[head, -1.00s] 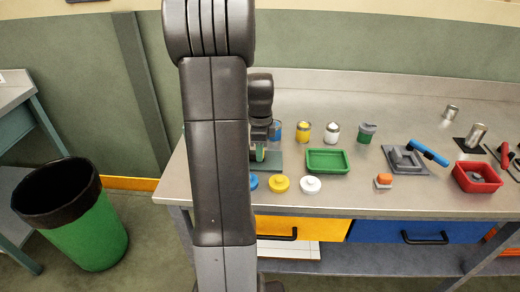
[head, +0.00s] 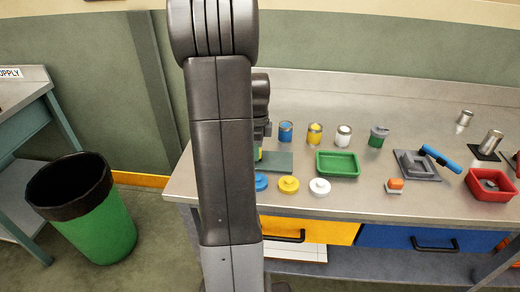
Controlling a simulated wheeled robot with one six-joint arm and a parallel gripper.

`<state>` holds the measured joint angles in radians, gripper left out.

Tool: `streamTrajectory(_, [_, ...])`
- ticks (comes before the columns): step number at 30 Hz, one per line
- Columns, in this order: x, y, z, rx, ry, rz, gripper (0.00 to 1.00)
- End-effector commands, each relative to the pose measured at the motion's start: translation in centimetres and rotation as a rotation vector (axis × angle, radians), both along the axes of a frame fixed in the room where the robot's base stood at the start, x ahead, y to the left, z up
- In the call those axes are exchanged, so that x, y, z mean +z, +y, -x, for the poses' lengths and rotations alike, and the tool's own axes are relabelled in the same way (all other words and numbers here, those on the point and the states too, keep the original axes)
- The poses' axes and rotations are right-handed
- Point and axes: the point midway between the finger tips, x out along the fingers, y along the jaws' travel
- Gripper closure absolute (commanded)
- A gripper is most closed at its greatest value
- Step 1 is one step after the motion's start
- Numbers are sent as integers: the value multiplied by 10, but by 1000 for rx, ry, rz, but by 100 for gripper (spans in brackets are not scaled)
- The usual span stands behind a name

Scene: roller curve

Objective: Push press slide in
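A grey press-like device (head: 416,168) with a blue handle (head: 440,158) lies on the right part of the metal workbench (head: 365,203). The handle slants down to the right. Whether any slide on it is in or out is too small to tell. My gripper (head: 259,150) is at the left of the bench, well away from this device, above a dark green mat (head: 278,162). My arm covers most of it. A bit of green and yellow shows by its end, but I cannot tell if it is held.
Blue (head: 286,131), yellow (head: 315,134) and white (head: 343,136) cans stand behind a green tray (head: 337,176). Blue, yellow and white lids (head: 319,187) lie near the front edge. An orange-topped block (head: 395,186) and red bin (head: 491,195) are at right. A green trash can (head: 90,225) stands left.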

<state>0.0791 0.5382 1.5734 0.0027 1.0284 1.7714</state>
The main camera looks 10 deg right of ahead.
Motion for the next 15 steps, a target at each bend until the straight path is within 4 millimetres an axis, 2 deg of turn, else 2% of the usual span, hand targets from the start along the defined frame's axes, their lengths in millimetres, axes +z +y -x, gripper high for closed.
streamTrajectory(1, [0, 0, 0, 1, -1, 0, 62])
streamTrajectory(2, [0, 0, 0, 1, -1, 0, 56])
streamTrajectory(11, [1, -1, 0, 1, 1, 2, 56])
streamTrajectory(15, [13, -1, 0, 1, -1, 2, 56])
